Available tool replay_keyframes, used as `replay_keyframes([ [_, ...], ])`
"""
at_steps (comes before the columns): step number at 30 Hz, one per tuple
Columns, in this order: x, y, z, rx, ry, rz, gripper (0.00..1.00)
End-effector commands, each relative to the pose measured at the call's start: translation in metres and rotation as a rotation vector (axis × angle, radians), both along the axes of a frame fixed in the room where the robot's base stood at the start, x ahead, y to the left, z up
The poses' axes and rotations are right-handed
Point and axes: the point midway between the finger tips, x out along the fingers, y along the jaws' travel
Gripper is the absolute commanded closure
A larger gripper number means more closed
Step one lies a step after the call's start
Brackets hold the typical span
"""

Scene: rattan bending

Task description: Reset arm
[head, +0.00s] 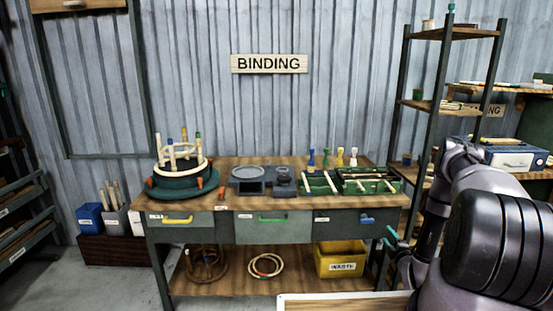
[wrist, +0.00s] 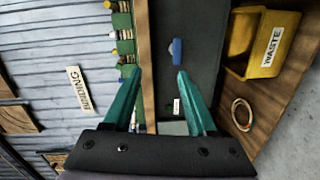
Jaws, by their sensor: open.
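My gripper (wrist: 159,69) shows in the wrist view with its two green fingers spread apart and nothing between them. It faces the right part of the workbench (head: 240,203), toward a drawer with a blue handle (wrist: 176,50). In the head view, my arm comes in from the right edge, and the green fingertips of my gripper (head: 391,238) show small in front of the bench's right end. Much of the gripper is hidden behind my arm there.
On the bench stand a round green form (head: 178,189) with pegs, a grey fixture (head: 248,176) and a green divided tray (head: 368,187). A yellow waste bin (head: 342,260) and rattan coils (head: 266,265) sit on the lower shelf. A shelf rack (head: 433,105) stands at right.

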Motion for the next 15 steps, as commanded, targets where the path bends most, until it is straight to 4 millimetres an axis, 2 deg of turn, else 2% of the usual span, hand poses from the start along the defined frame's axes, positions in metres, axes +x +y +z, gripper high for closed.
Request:
replay_keyframes([
  [5, 0.036, -0.015, 0.047, 0.080, 0.035, -0.034, 0.43],
  [8, 0.060, -0.023, 0.086, 0.150, 0.065, -0.063, 0.43],
  [12, 0.089, -0.029, 0.153, 0.276, 0.118, -0.121, 0.43],
  [15, 0.101, -0.027, 0.202, 0.370, 0.155, -0.164, 0.43],
])
